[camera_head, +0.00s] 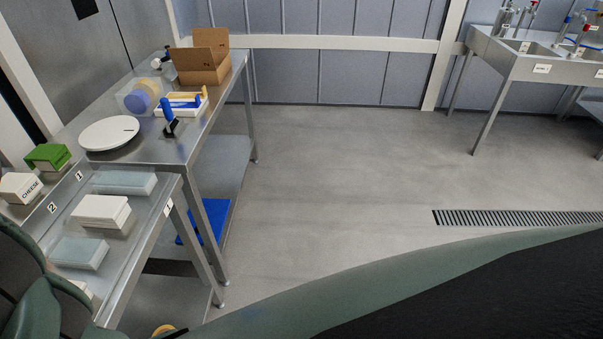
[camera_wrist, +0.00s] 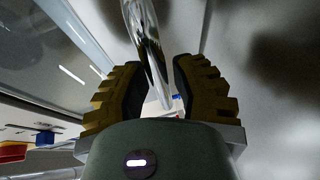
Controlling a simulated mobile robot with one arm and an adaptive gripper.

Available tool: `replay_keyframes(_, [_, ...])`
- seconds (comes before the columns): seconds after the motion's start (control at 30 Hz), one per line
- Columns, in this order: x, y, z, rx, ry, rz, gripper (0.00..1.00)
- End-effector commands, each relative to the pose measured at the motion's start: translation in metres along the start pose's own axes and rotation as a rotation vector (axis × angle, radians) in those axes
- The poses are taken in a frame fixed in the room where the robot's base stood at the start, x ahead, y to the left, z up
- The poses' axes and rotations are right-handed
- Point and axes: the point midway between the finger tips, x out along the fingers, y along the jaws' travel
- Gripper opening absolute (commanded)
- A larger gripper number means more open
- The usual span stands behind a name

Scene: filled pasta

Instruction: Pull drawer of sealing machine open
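In the wrist view, a shiny curved metal bar (camera_wrist: 143,35), which looks like a handle, runs down between the two yellow ridged fingers of my gripper (camera_wrist: 158,68). The fingers stand apart on either side of the bar. Gaps show beside it, so my gripper looks open around the bar and not closed on it. A smooth grey metal surface (camera_wrist: 260,75) lies behind and to the right. The sealing machine as a whole is not recognisable in either view, and I cannot tell whether its drawer is open.
In the head view, a steel table (camera_head: 183,150) at left holds a white round plate (camera_head: 110,133), an open cardboard box (camera_head: 205,72) and trays. A nearer bench carries white boxes (camera_head: 101,211). A sink (camera_head: 545,62) stands at the right.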

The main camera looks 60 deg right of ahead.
Motion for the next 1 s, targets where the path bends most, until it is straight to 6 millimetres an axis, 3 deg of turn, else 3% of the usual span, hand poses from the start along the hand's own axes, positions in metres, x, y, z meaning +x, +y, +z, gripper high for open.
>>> replay_keyframes(0.23, [0.0, 0.0, 0.0, 0.0, 0.0, 0.0, 0.0])
replay_keyframes(0.67, [-0.002, -0.001, -0.001, 0.0, 0.0, -0.002, 0.0])
replay_keyframes(0.87, [-0.019, -0.006, -0.009, 0.001, 0.003, -0.004, 0.0])
replay_keyframes(1.0, [-0.041, -0.011, -0.018, 0.003, 0.003, -0.006, 0.0])
